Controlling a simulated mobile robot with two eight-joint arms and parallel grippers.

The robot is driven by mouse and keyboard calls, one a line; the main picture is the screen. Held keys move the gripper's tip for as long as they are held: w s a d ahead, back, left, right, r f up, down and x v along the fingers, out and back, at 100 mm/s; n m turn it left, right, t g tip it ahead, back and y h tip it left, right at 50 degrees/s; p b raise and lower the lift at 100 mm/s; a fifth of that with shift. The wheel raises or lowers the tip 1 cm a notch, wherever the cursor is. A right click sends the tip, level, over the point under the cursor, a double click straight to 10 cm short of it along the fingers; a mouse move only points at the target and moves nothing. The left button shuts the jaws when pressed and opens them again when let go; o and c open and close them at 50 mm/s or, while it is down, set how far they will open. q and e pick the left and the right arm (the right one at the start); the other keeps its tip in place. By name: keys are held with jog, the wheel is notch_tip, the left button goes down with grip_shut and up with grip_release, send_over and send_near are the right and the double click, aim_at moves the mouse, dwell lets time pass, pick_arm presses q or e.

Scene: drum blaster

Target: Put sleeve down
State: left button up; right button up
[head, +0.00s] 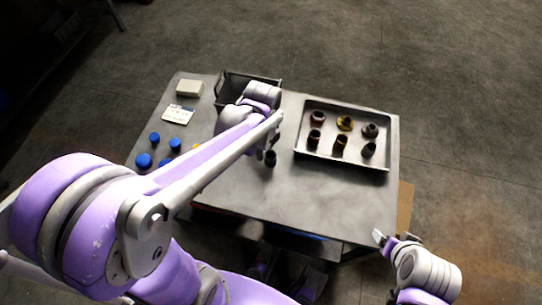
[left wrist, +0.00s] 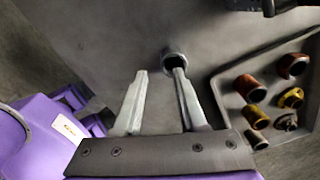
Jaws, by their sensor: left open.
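A dark sleeve (head: 270,158) stands on the bare metal tabletop, left of the grey tray (head: 379,168). In the left wrist view the sleeve (left wrist: 174,57) is at the tip of the right-hand finger. My left gripper (left wrist: 160,72) is open, its fingers spread and pointing at the table. The sleeve is not between the fingers; I cannot tell whether the finger touches it. In the head view my left arm hides most of that gripper. My right gripper (head: 381,239) is off the table's front right corner, too small to tell open or shut.
The tray holds several brown, yellow and dark sleeves (head: 345,122). A dark bin (head: 233,84) stands at the back edge. A pale box (head: 189,88), a white card (head: 177,114) and blue round pieces (head: 143,160) are on the left. The table's front middle is clear.

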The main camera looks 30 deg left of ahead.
aim_at(267, 159)
pick_arm(q)
jog(key=shift+w+d+f+b, duration=0.15)
jog(key=shift+f+b, duration=0.1)
jog(key=shift+f, duration=1.3)
jog(key=shift+w+d+f+b, duration=0.1)
jog(key=shift+f+b, duration=0.15)
jog(key=shift+f, duration=1.3)
grip_shut()
